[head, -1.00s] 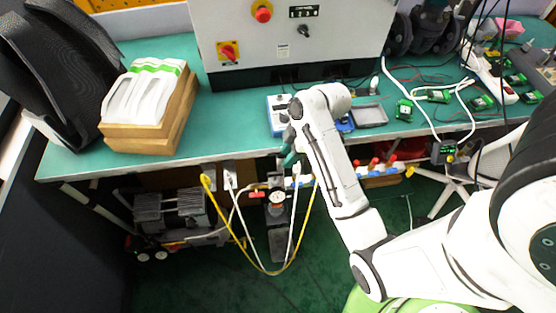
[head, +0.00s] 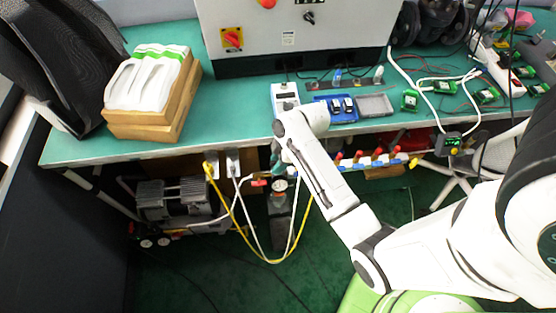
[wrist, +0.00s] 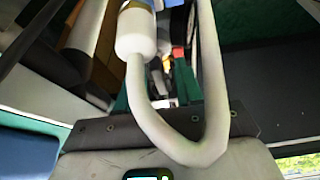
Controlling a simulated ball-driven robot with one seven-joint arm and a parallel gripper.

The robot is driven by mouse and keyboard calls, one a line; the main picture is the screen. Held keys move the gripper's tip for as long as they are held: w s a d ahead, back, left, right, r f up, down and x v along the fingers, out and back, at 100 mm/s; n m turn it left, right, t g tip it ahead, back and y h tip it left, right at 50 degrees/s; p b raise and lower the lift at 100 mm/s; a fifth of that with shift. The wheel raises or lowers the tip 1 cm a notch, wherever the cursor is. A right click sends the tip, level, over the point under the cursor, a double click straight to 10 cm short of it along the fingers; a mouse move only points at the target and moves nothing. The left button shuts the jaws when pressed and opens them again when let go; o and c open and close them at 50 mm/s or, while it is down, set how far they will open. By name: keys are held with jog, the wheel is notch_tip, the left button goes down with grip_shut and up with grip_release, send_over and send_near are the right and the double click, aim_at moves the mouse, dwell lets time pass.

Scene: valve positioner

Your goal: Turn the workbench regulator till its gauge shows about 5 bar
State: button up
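The regulator (head: 280,206) is a dark upright body below the bench's front edge. Its round white gauge (head: 279,185) faces the head camera, too small to read. A red handle (head: 261,183) sits just left of the gauge. My gripper (head: 276,163), with teal fingers, is just above the gauge, partly covered by my white wrist. In the wrist view my teal fingers (wrist: 155,88) stand apart, with small grey and red parts visible beyond the gap. A white hose loop (wrist: 205,100) crosses in front and hides part of the gap. The regulator's knob cannot be made out.
Yellow and white hoses (head: 250,245) hang in loops below the edge of the green bench (head: 225,128). A manifold with red valves (head: 377,158) is to the right. A compressor (head: 172,198) stands at lower left. A control box (head: 290,30) stands on the bench.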

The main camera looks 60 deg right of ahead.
grip_shut()
jog(key=shift+r, duration=0.1)
jog(key=shift+p, duration=0.4)
jog(key=shift+m, duration=0.5)
grip_release()
jog(key=v, duration=1)
jog(key=shift+s+r, duration=0.2)
jog(key=shift+r, duration=0.05)
